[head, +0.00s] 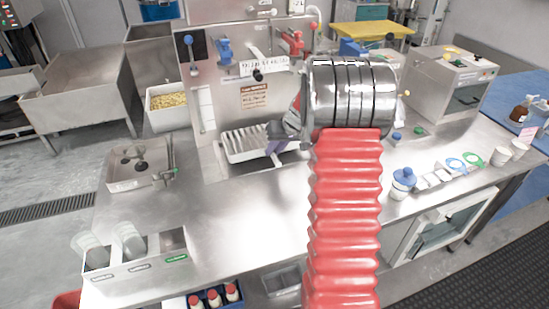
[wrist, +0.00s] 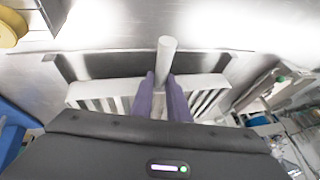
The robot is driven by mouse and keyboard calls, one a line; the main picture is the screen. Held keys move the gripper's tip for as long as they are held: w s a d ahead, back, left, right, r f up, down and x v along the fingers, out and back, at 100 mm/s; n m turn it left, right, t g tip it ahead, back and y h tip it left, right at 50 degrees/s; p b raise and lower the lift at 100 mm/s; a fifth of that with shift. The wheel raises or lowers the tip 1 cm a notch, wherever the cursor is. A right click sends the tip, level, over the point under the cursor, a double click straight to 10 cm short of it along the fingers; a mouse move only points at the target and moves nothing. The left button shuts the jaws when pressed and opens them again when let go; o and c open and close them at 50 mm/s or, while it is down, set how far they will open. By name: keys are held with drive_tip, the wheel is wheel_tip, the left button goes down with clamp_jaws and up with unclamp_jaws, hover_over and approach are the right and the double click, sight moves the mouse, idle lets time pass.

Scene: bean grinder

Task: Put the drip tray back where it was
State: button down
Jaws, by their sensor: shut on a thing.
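The drip tray (head: 240,142) is a pale, slatted tray at the foot of the steel grinder machine (head: 236,90). It sits at or partly within a recess in the machine's front; how far in I cannot tell. My gripper (head: 277,130) comes in from the right with purple fingers at the tray. In the wrist view my gripper (wrist: 160,92) has both purple fingers closed about a pale round handle on the tray (wrist: 98,92). Slats show to the left and right of the fingers. My arm hides part of the machine's right side.
A white bin of yellow grains (head: 168,104) stands left of the machine. A small steel box with a tap (head: 140,165) is on the left counter. A container rack (head: 135,262) is at the front left. Bare steel counter (head: 235,215) lies before the tray. Jars and cups stand at right.

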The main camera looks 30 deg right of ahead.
drive_tip(key=shift+f, duration=1.9)
drive_tip(key=c, duration=1.7)
unclamp_jaws()
drive_tip(key=shift+r, duration=0.1)
drive_tip(key=v, duration=1.2)
drive_tip(key=shift+s, duration=0.15)
